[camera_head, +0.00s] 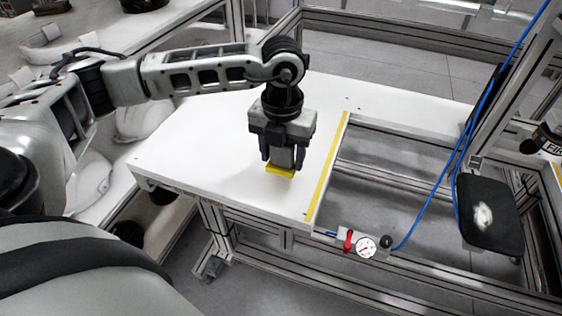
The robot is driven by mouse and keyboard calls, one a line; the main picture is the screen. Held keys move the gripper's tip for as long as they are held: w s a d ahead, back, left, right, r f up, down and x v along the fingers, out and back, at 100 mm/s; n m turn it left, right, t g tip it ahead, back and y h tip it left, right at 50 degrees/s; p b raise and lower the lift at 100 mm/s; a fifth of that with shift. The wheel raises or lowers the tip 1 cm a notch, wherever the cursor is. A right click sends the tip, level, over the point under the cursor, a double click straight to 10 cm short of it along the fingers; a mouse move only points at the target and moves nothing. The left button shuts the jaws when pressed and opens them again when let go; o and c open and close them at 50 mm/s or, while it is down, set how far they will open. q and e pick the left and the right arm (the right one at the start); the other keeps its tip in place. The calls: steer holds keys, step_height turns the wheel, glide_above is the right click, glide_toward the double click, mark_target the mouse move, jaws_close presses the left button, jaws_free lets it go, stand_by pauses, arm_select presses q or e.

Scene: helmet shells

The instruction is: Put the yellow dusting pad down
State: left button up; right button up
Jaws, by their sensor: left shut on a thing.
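The yellow dusting pad (280,171) is a small yellow block below the fingers of my left gripper (282,157). My left gripper points straight down and is shut on the pad's grey upper part. The pad is over the white tabletop (205,150), left of the yellow strip. I cannot tell whether its underside touches the table.
A yellow strip (327,165) runs along the table's right edge, and an open metal frame lies beyond it. A gauge (366,246) with a red lever (348,241), a blue hose (433,195) and a black panel (487,214) are at right. The tabletop around the pad is clear.

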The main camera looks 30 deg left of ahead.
mark_target(281, 166)
arm_select(q)
steer(key=f, duration=0.3)
steer(key=shift+w+a+f+p, duration=0.1)
steer(key=shift+w+a+p, duration=0.15)
steer(key=shift+a+p, duration=0.15)
steer(key=shift+d+f, duration=0.1)
steer(key=shift+f, duration=0.45)
steer(key=o, duration=0.9)
step_height(281, 166, up, 12)
steer(key=shift+r+b, duration=0.2)
steer(key=shift+b, duration=0.4)
